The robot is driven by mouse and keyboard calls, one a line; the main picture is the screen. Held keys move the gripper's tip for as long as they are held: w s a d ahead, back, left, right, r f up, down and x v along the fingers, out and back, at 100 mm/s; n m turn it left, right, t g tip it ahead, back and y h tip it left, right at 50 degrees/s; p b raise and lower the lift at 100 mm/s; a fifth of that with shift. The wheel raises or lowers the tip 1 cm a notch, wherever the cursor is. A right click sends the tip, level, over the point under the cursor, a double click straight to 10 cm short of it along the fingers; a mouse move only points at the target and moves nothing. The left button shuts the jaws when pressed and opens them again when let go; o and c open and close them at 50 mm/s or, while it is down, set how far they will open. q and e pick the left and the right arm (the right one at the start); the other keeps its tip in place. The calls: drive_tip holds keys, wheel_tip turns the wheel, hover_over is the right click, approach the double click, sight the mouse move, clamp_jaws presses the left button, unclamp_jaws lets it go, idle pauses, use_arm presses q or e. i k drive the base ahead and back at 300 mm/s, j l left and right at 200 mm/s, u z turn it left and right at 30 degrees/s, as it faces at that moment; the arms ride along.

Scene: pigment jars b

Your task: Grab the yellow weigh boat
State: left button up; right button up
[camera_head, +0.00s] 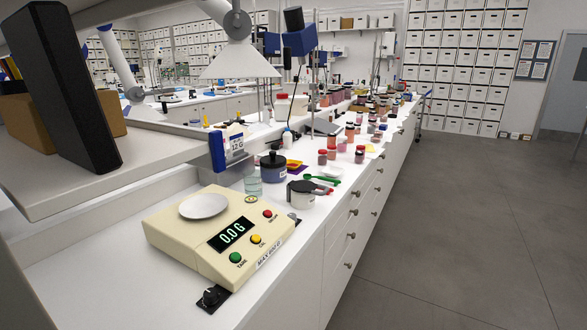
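A small yellow-orange shallow piece (294,163), which looks like the yellow weigh boat, lies on the white bench beyond the scale. It is small in the view, and a purple piece (299,170) lies right against or under its near edge; I cannot tell which. A dark lidded jar (273,168) stands just left of it. Neither of my grippers shows in the head view.
Several jars crowd farther back. The floor (470,230) at right is clear.

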sight(292, 164)
drive_tip(key=i+l+u, duration=0.1)
drive_tip(key=i+l, duration=0.2)
drive_tip(key=i+l+u, duration=0.1)
drive_tip(key=i+l, duration=0.2)
drive_tip(key=i+l+u, duration=0.1)
drive_tip(key=i+l, duration=0.2)
drive_tip(key=l, duration=0.2)
drive_tip(key=i+l+u, duration=0.15)
drive_tip(key=l, duration=0.25)
drive_tip(key=i+l+u, duration=0.1)
drive_tip(key=i+l, duration=0.25)
drive_tip(key=i+l+u, duration=0.1)
drive_tip(key=i+l, duration=0.15)
drive_tip(key=l, duration=0.35)
drive_tip(key=i+l+u, duration=0.1)
drive_tip(key=l, duration=0.35)
drive_tip(key=i+l+u, duration=0.1)
drive_tip(key=i+l, duration=0.2)
drive_tip(key=l, duration=0.2)
